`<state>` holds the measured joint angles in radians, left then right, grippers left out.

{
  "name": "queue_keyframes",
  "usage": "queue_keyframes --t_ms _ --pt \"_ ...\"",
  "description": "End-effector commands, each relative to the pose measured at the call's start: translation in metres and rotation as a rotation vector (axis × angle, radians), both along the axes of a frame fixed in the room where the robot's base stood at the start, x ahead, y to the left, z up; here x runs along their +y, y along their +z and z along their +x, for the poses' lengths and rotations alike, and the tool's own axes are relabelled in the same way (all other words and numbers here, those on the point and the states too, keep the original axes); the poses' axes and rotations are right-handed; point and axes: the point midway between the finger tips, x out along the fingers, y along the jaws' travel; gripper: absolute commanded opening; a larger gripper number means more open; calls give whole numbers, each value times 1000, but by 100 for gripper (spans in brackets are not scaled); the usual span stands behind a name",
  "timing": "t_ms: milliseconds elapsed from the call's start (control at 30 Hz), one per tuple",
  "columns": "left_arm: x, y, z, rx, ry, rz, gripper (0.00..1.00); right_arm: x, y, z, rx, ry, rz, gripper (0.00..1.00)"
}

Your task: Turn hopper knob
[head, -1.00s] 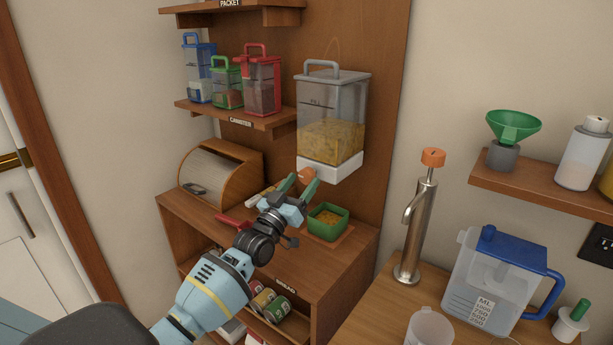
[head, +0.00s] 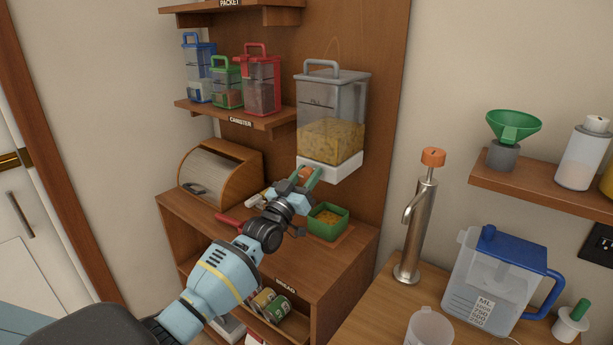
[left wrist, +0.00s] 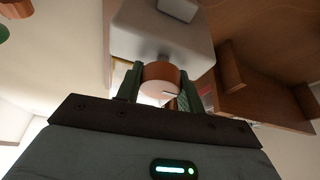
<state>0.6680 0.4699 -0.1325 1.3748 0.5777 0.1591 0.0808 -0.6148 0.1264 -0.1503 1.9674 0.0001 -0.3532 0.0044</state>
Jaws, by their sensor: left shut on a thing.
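The hopper (head: 333,115) is a clear container on the wooden back panel, with yellow grain-like contents and a white base (head: 331,170). Its orange knob (head: 304,175) is at the lower front of the base. In the left wrist view the knob (left wrist: 161,79) sits between the green fingers under the white base. My left gripper (head: 306,175) is shut on the knob, with a finger on each side. A green square bowl (head: 328,222) with yellow-orange contents stands below the hopper. My right gripper is not in view.
A wooden bread box (head: 222,178) stands left on the cabinet top, with a red-handled item (head: 230,221) in front. Several canisters fill the shelf above. A metal tap (head: 417,220) and a blue-lidded jug (head: 492,275) stand to the right.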

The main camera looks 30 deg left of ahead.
Motion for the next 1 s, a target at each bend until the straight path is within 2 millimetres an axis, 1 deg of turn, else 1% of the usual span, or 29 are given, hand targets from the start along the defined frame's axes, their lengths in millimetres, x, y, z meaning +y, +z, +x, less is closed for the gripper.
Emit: queue_keyframes --t_ms 267,467,800,1000 --pt "0 -1 0 -1 0 25 15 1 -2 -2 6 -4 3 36" --pt "1 -4 0 -5 1 115 15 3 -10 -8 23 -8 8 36" --pt "0 -3 0 -27 0 393 15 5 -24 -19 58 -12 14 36" --pt "0 -2 0 -40 -1 554 15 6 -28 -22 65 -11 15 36"
